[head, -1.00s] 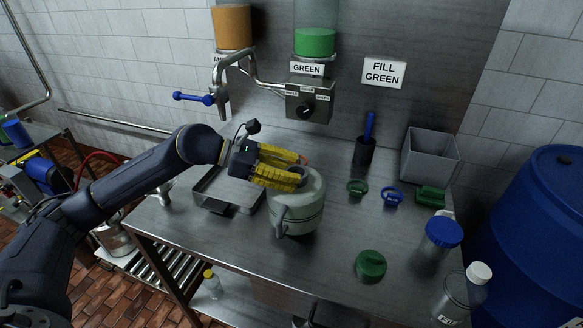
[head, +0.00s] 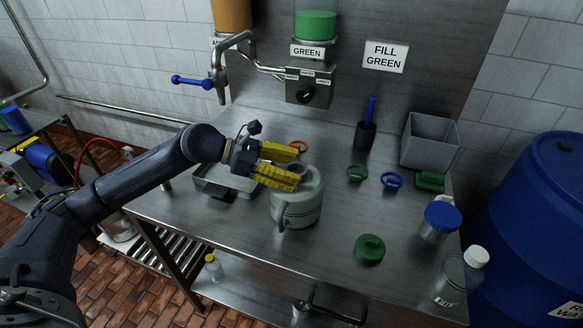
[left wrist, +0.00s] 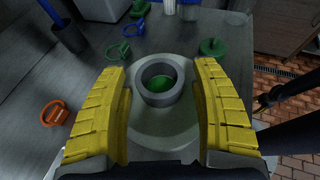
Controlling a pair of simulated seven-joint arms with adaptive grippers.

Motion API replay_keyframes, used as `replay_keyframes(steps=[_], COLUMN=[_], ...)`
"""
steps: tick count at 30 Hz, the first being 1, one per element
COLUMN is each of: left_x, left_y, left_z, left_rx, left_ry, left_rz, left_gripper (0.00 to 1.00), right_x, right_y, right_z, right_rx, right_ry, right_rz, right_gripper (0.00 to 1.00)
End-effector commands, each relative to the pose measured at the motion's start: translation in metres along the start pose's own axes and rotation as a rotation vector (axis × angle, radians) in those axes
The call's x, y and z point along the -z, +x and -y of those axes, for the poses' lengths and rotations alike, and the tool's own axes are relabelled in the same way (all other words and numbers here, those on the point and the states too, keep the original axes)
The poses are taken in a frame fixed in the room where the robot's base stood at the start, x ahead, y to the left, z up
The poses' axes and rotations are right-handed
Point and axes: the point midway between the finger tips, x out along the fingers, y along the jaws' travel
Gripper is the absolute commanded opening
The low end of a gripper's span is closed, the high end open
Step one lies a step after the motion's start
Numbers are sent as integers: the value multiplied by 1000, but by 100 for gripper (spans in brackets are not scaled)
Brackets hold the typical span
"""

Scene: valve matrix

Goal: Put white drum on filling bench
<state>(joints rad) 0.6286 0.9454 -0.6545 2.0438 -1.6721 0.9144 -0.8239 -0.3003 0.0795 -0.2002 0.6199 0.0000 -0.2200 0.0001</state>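The white drum (head: 305,205), a pale grey-white jug with a side handle and a round neck, stands upright on the steel bench (head: 235,235). Green liquid shows inside its mouth in the left wrist view (left wrist: 160,84). My left gripper (head: 300,164) is at the drum's neck with its yellow fingers spread. In the left wrist view its fingers (left wrist: 165,100) lie on either side of the neck, with gaps between. My right gripper is not clearly seen; a dark bar (head: 338,303) at the bottom of the head view cannot be identified.
A shallow metal tray (head: 226,188) is left of the drum. An orange ring (head: 299,146), a green lid (head: 370,249), a blue-capped jar (head: 440,222) and a grey bin (head: 431,142) are also on the bench. A blue barrel (head: 535,225) stands at right.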

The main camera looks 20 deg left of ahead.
Motion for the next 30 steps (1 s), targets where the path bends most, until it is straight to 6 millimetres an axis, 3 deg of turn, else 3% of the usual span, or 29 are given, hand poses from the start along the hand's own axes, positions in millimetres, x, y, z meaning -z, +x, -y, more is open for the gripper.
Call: replay_keyframes(steps=[11, 14, 30], left_x=[-3, -1, -1], left_y=[-1, -10, -98], left_z=[0, 0, 0], left_rx=[0, -1, -1], left_ry=[1, -1, -1], left_rz=[0, -2, -3], left_gripper=[72, 72, 72], right_x=[0, 0, 0], right_y=[0, 0, 0], right_z=[0, 0, 0], right_rx=[0, 0, 0], right_ry=[0, 0, 0], right_rz=[0, 0, 0], right_gripper=[64, 64, 64])
